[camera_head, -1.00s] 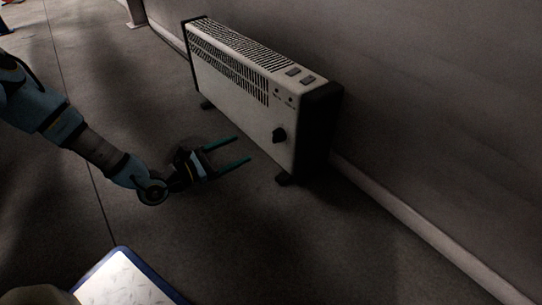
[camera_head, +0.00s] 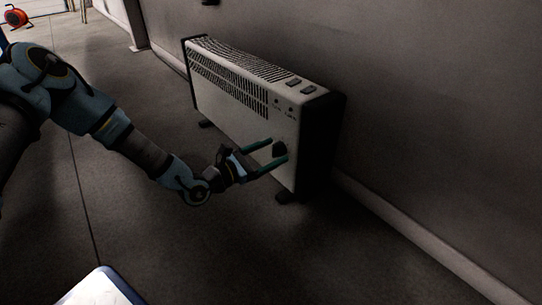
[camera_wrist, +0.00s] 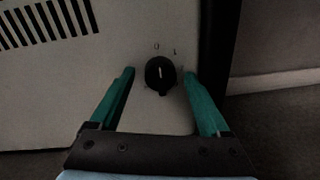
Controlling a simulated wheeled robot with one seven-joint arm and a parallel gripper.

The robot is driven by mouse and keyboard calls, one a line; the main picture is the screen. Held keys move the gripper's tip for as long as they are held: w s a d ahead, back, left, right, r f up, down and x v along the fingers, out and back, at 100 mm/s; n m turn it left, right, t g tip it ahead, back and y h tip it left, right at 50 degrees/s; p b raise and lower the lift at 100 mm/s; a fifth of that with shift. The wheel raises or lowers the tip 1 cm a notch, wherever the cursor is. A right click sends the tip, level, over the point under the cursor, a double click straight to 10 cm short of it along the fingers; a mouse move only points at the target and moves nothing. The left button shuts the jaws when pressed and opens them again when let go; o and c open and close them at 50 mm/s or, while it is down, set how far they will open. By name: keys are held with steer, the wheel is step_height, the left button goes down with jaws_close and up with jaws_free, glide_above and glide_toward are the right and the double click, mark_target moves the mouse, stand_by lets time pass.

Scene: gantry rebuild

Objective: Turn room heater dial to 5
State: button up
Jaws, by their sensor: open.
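The room heater (camera_head: 228,105) is a white panel with black ends, standing on short feet near the wall. Its round black dial (camera_head: 279,149) is low at the right of the front panel. The dial also shows in the wrist view (camera_wrist: 160,74), with a pale pointer mark aimed nearly straight up and small faint marks above it; I cannot read the numbers surely. My gripper (camera_head: 279,149) is open. Its two teal fingers lie on either side of the dial, apart from it. In the wrist view (camera_wrist: 160,74) there is a gap at both sides.
Two switches (camera_head: 301,85) sit on the heater's top right. The wall (camera_head: 430,110) with a pale baseboard (camera_head: 425,233) runs behind it. An orange reel (camera_head: 18,17) lies far at the top left. The floor (camera_head: 270,255) in front is clear.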

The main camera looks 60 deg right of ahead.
steer(key=shift+c, duration=0.2)
jaws_close()
stand_by(0.5)
